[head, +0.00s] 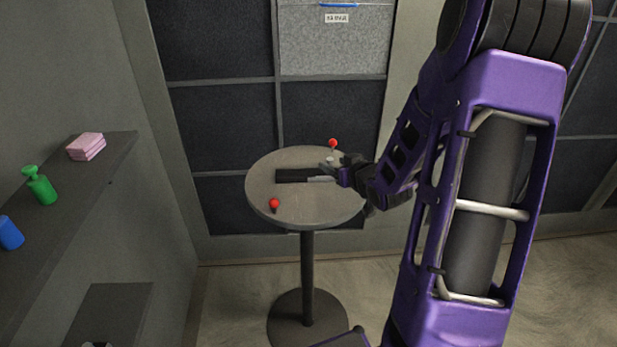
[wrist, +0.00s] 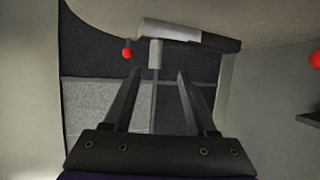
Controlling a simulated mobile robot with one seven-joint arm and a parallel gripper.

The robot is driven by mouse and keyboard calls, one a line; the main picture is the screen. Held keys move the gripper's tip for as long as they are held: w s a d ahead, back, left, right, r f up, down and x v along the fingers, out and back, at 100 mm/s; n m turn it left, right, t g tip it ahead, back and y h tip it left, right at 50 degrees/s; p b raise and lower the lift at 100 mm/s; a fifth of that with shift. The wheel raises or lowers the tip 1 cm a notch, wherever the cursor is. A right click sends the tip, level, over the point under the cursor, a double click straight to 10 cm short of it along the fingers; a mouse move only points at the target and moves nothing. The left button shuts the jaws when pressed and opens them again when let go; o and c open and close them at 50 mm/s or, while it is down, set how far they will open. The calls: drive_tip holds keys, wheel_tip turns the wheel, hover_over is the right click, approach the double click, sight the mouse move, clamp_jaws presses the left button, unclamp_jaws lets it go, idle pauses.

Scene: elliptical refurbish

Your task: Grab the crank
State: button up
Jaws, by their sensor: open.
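The crank (head: 292,175) appears to be the dark bar with a grey metal end, lying on the round grey table (head: 262,192). In the wrist view, the crank (wrist: 178,33) shows at the top as a grey cylinder with a dark length to the right. A short grey stub sticks out from it towards my fingers. My gripper (head: 337,174) is at the right side of the table, close to the crank's grey end. In the wrist view my gripper (wrist: 160,72) is open. The stub lies in line with the gap between the fingertips, and nothing is clearly gripped.
One red ball (head: 274,203) is at the table's front left edge, another red ball (head: 333,143) at its back. A shelf (head: 110,178) at the left holds a green bottle (head: 40,187), pink blocks (head: 86,147) and a blue item (head: 10,233). A panelled wall stands behind the table.

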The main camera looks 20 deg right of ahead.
sight(314, 174)
drive_tip(key=x, duration=0.3)
drive_tip(key=shift+w, duration=0.1)
drive_tip(key=shift+d+f+b+x, duration=0.15)
drive_tip(key=shift+d+b+x, duration=0.05)
drive_tip(key=shift+x, duration=1.1)
drive_tip(key=shift+d+f+b+x, duration=0.1)
drive_tip(key=shift+d+b+x, duration=0.05)
drive_tip(key=shift+x, duration=1.2)
clamp_jaws()
drive_tip(key=shift+r, duration=0.1)
